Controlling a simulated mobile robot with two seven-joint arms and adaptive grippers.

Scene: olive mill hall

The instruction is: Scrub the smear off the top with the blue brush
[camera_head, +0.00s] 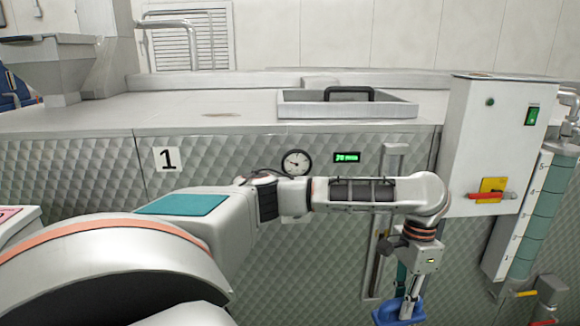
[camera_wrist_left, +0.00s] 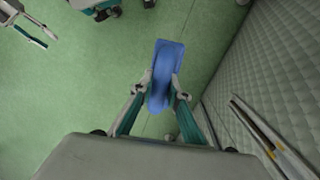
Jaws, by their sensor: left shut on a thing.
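The brown smear (camera_head: 222,114) lies on the flat grey top (camera_head: 180,108) of the machine, left of a shallow tray. My left gripper (camera_head: 412,303) hangs low in front of the quilted metal front, below the level of the top and to the right of the smear. It is shut on the blue brush (camera_head: 384,315), whose lower part is cut off by the frame edge. In the left wrist view the blue brush (camera_wrist_left: 168,58) sits between the fingertips of the left gripper (camera_wrist_left: 163,90), above the green floor.
The shallow grey tray (camera_head: 350,110) with a black handle stands on the top. A white control box (camera_head: 490,145) with a red-handled switch rises at the right, beside a level tube (camera_head: 527,215). A gauge (camera_head: 296,163) is on the front. The top around the smear is clear.

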